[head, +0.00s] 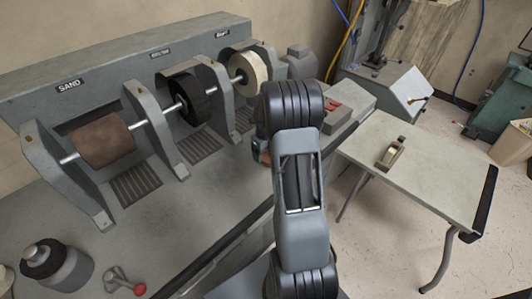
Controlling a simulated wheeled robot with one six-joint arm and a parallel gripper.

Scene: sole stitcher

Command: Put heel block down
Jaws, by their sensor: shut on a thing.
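My gripper (261,150) is mostly hidden behind my own arm in the head view. Only a sliver of it shows at the left side of the arm, over the right end of the grey machine bench. It is shut on a small tan-brown piece (265,158), which looks like the heel block. Most of that piece is hidden, so I cannot tell whether it touches the surface below.
The grey finishing machine has a brown sanding drum (103,140), a black brush (192,101) and a pale wheel (247,73). A light side table (430,170) at the right is mostly clear, with a small tool (390,153) on it. A red-knobbed lever (125,282) stands front left.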

